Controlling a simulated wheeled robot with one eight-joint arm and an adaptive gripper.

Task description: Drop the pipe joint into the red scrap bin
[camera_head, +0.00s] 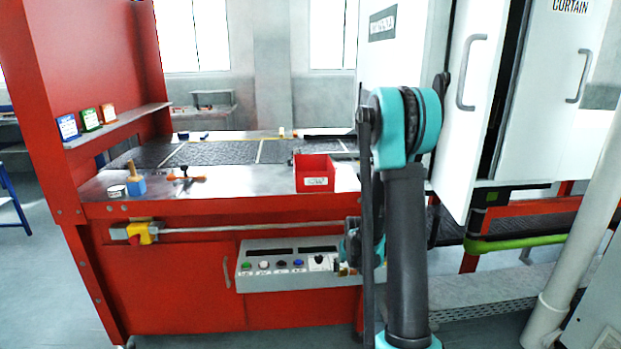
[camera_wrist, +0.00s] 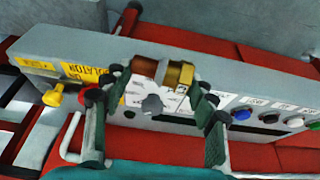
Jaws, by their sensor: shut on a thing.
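The red scrap bin (camera_head: 316,184), a small open box with a white label, stands on the metal worktop near its front edge in the head view. My gripper (camera_wrist: 162,82) is shut on the pipe joint (camera_wrist: 178,74), a short copper and brass piece, in the wrist view. The joint lies crosswise between the fingertips, in front of the control panel. In the head view my gripper (camera_head: 350,255) is low at the panel's right end, below the bin, and mostly hidden by my arm.
The grey control panel (camera_head: 285,282) carries several coloured buttons and a rotary knob (camera_wrist: 152,105). A rail (camera_head: 250,228) runs above it. A blue block with a wooden handle (camera_head: 136,182) and an orange-handled tool (camera_head: 186,177) lie left of the bin. White cabinet doors stand right.

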